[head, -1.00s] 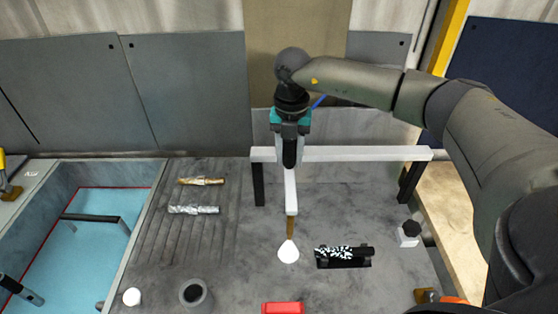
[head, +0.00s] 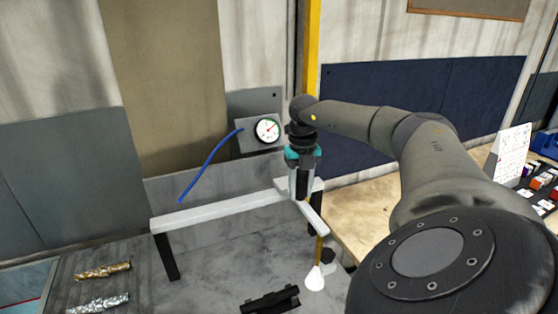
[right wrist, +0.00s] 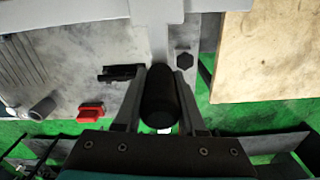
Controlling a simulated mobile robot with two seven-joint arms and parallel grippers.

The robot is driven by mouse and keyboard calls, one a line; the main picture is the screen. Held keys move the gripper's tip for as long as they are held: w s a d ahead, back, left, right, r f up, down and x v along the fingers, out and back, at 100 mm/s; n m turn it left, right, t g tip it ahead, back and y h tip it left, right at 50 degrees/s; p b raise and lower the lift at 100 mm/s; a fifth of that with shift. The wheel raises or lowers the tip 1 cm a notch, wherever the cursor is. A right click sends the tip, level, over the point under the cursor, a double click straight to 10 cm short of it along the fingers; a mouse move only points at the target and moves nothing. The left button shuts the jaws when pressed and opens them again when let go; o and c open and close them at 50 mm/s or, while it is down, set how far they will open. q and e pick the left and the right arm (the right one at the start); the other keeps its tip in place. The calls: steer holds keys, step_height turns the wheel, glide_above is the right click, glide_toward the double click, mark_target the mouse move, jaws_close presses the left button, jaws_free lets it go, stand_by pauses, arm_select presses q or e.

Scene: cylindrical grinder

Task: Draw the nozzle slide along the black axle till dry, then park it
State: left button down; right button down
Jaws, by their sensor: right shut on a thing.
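My right gripper (head: 302,190) is shut on the black handle (right wrist: 160,97) of the nozzle slide. The slide's white arm (head: 312,219) is at the right end of the white rail (head: 215,211). The brass nozzle (head: 319,249) hangs from its front end with a white cone (head: 314,280) below it. The black axle (head: 270,301) lies in its holder left of the nozzle; its visible side is plain black, without white specks. The axle also shows in the right wrist view (right wrist: 118,73). My left gripper is not in view.
A gauge (head: 267,130) with a blue hose (head: 208,165) is on the back panel. A white block with a black hexagonal knob (head: 327,257) stands close behind the cone. Gold (head: 103,270) and silver (head: 98,303) pieces lie at left. A red block (right wrist: 90,108) shows in the wrist view.

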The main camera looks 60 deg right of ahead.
steer(key=shift+s+d, duration=0.35)
steer(key=shift+d, duration=0.35)
steer(key=c, duration=0.5)
jaws_free()
steer(key=shift+a, duration=0.1)
step_height(320, 180, up, 15)
steer(key=p, duration=0.1)
steer(key=shift+r, duration=0.15)
